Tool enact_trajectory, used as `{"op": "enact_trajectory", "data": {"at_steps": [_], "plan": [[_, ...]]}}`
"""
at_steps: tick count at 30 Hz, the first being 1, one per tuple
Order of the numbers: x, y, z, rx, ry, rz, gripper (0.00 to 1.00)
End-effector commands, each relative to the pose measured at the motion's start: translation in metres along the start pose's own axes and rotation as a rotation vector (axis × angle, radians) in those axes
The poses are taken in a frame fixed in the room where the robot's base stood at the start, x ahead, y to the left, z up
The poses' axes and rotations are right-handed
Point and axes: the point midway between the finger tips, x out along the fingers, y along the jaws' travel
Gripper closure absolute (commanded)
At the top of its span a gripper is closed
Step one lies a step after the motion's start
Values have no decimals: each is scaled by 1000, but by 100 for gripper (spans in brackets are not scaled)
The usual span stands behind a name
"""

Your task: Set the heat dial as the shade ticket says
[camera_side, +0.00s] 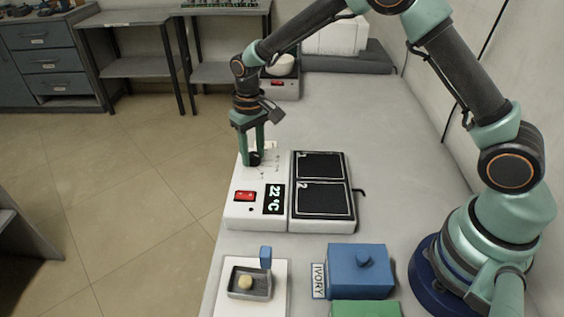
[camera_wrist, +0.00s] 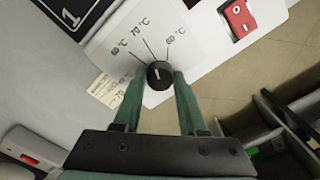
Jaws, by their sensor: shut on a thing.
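The black heat dial (camera_wrist: 160,75) sits on the white panel of the hot plate (camera_side: 243,213). My gripper (camera_wrist: 160,76) is shut on it, one green finger on each side. In the side view my gripper (camera_side: 252,157) points down onto the dial at the panel's far end. Printed lines fan out above the dial with °C labels; the middle one reads 70 °C. The dial's short white mark points roughly up toward these lines; I cannot tell exactly which. A small printed ticket (camera_wrist: 107,90) lies left of the dial, partly hidden by a finger. A card reading IVORY (camera_side: 318,281) stands beside the blue box.
The display (camera_side: 273,199) reads 22 °C, next to a red switch (camera_side: 245,196). Two black plates (camera_side: 322,182) are right of the panel. A blue lidded box (camera_side: 359,270), a green box (camera_side: 365,308) and a small dish (camera_side: 250,283) holding a pale piece stand nearer.

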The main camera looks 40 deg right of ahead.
Motion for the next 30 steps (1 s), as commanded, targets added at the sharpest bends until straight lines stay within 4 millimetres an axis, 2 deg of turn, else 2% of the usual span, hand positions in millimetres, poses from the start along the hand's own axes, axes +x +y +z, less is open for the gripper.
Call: {"op": "enact_trajectory", "data": {"at_steps": [8,9,11,23,26,30], "plan": [[-1,0,0,0,-2,0,100],[-1,0,0,0,-2,0,51],[-1,0,0,0,-1,0,29],[-5,0,0,1,1,0,29],[-16,0,-1,1,3,-1,29],[-43,0,-1,1,5,-1,29]]}}
